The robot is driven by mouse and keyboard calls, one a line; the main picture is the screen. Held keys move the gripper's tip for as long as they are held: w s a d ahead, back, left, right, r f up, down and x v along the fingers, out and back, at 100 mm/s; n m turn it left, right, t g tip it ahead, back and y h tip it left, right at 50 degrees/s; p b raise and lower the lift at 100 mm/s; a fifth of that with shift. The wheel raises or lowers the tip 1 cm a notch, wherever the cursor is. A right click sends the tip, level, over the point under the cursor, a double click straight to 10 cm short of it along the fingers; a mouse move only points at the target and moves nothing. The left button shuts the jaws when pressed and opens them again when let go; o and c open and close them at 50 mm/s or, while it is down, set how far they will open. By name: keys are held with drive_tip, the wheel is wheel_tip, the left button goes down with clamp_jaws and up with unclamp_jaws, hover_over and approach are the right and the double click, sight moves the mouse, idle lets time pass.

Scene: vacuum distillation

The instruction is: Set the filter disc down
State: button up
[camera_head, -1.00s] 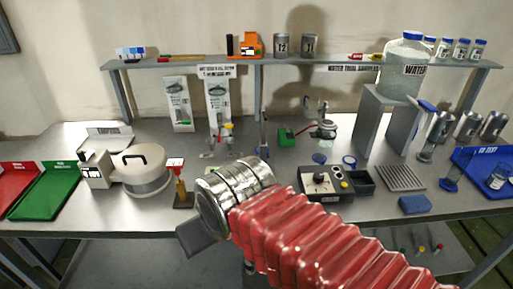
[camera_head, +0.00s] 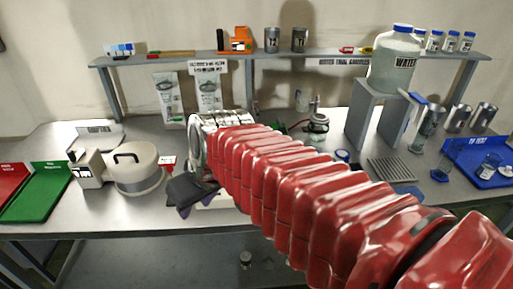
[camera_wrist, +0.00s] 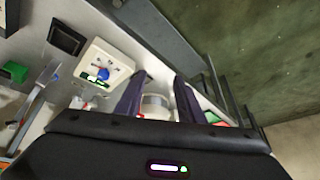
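My gripper (camera_head: 182,195) is over the front middle of the bench, right of the round lidded pot (camera_head: 137,166). In the wrist view my gripper (camera_wrist: 162,78) has its two dark fingers well apart, so it looks open. A pale round body shows in the gap between them, probably the pot (camera_wrist: 155,107) farther off. I cannot make out a filter disc in either view. The dark palm hides the lower part of the wrist view, and my red arm hides the bench middle in the head view.
A control box (camera_wrist: 104,66) lies beside the fingers in the wrist view. Green (camera_head: 42,192) and red (camera_head: 12,182) trays are at the far left, a blue tray (camera_head: 490,172) at the right. A water jug (camera_head: 394,60) stands on a raised stand.

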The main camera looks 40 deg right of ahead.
drive_tip(key=w+d+f+t+y, duration=0.1)
drive_tip(key=w+d, duration=0.6)
drive_tip(key=d, duration=0.2)
drive_tip(key=w+d+f, duration=0.2)
drive_tip(key=w+d, duration=0.5)
drive_tip(key=d, duration=0.2)
drive_tip(key=d+f+t, duration=0.1)
drive_tip(key=d+f, duration=0.2)
drive_tip(key=d, duration=0.9)
drive_tip(key=w+d+f+t, duration=0.1)
drive_tip(key=d+f, duration=0.3)
drive_tip(key=d, duration=0.8)
drive_tip(key=shift+w+f+n+t+h, duration=0.25)
drive_tip(key=shift+f+n+t+h, duration=0.05)
drive_tip(key=shift+t+h, duration=0.1)
drive_tip(key=x, duration=0.8)
drive_tip(key=shift+w+f, duration=0.2)
